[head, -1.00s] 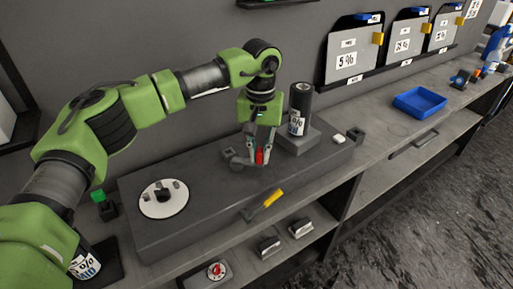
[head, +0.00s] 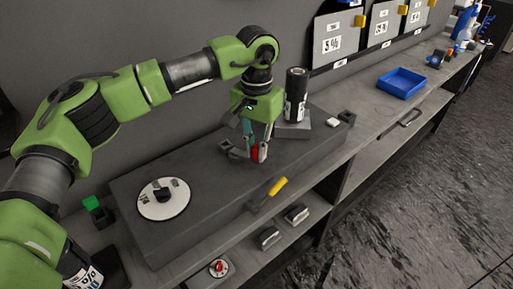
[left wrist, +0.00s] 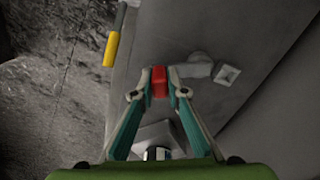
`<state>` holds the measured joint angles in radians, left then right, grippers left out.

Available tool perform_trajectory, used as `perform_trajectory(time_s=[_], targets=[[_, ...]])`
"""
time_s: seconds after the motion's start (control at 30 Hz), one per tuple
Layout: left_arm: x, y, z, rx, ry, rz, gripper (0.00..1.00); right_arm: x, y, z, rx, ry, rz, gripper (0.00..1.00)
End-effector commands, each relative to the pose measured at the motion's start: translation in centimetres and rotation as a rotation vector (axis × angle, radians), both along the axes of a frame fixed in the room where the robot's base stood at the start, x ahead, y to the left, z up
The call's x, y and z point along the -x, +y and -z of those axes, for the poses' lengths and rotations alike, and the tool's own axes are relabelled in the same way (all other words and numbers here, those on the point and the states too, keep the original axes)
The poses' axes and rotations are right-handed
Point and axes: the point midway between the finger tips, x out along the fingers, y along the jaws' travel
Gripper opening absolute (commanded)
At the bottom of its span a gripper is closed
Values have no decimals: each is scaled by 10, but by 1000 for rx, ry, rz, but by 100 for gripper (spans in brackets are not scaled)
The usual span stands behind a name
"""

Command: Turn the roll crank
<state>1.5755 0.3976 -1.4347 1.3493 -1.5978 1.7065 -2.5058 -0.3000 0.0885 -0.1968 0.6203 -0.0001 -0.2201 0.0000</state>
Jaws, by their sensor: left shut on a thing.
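The roll crank has a red handle (head: 261,151), which also shows in the left wrist view (left wrist: 159,83). My left gripper (head: 256,157) points down over the grey bench block and is shut on the red handle. In the left wrist view its two fingers (left wrist: 159,92) press the handle from both sides. A grey crank hub or arm (left wrist: 196,66) lies beside the handle. The dark film roll (head: 297,92) stands upright on a grey base just right of the gripper. My right gripper is not in view.
A yellow-handled tool (head: 277,187) lies at the block's front edge. A white round plate (head: 163,199) is on the block's left part. A blue tray (head: 401,83) stands farther right on the bench. Film cards (head: 340,40) hang on the back wall.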

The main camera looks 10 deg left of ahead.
Motion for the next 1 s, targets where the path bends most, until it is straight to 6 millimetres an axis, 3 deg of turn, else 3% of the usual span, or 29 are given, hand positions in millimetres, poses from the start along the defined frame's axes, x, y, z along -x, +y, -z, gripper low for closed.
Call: perform_trajectory(time_s=[0.23, 0.3, 0.33, 0.57, 0.73, 0.87, 1.0], targets=[[0, 0, -1, 0, -1, 0, 0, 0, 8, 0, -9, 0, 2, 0], [0, 0, -1, 0, -1, -1, 27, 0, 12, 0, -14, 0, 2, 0], [0, 0, -1, 0, -1, -1, 31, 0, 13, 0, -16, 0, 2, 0], [0, 0, 0, 1, 0, -1, 31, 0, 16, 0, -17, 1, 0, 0], [0, 0, -5, 1, -1, -1, 31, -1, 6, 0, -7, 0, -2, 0], [-1, 0, -22, 3, -2, -1, 31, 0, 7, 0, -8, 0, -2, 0], [-1, 0, -53, 2, -3, -1, 31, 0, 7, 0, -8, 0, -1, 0]])
